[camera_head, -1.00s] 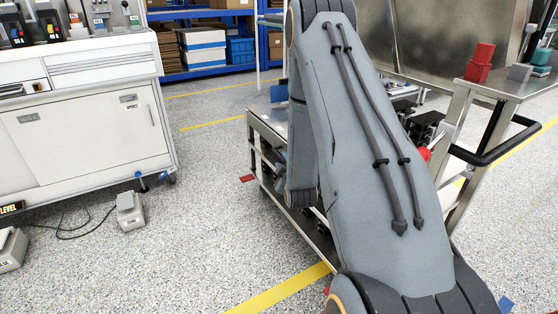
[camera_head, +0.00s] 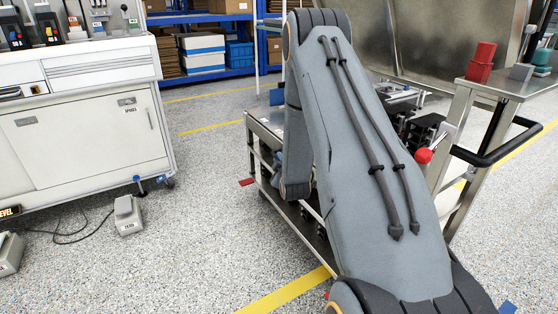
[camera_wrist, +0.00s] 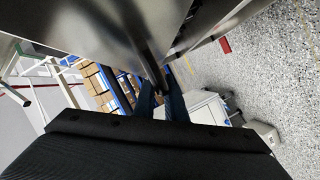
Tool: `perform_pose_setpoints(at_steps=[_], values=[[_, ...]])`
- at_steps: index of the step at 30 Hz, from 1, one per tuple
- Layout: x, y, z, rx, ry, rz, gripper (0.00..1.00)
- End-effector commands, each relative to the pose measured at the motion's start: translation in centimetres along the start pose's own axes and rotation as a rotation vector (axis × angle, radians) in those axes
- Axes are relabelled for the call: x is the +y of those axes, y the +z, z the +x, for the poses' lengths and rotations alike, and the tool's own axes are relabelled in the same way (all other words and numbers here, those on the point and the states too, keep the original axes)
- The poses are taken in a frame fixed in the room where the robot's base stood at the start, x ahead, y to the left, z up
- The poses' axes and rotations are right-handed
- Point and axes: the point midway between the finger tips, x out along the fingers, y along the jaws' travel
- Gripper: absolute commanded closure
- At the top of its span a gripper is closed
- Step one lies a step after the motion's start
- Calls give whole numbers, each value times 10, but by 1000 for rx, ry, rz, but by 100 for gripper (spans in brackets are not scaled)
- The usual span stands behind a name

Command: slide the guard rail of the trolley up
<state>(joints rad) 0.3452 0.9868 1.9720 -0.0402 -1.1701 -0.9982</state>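The trolley (camera_head: 262,128) is a low metal cart behind my arm in the head view. My arm hides much of it. I cannot pick out its guard rail for sure in the head view. In the wrist view a narrow metal bar (camera_wrist: 152,66) runs down from the top beside broad shiny metal surfaces. My gripper (camera_wrist: 161,96) shows there as two dark bluish fingers above the black gripper body. The bar's lower end lies between or just behind the fingers. I cannot tell whether they touch it. My gripper is hidden in the head view.
A red ball knob (camera_head: 424,156) and a black handle (camera_head: 500,152) are right of my arm. A white cabinet (camera_head: 88,140) stands at the left, with a grey foot pedal (camera_head: 127,214) on the floor. Blue shelving (camera_head: 210,72) is at the back. Floor between cabinet and trolley is clear.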

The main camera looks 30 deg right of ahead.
Motion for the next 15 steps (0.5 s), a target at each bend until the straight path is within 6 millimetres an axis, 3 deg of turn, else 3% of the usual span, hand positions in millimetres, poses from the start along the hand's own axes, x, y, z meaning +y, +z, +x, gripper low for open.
perform_pose_setpoints(at_steps=[8,15], values=[[2,-1,-1,0,0,0,100],[24,-15,-7,0,0,0,100]])
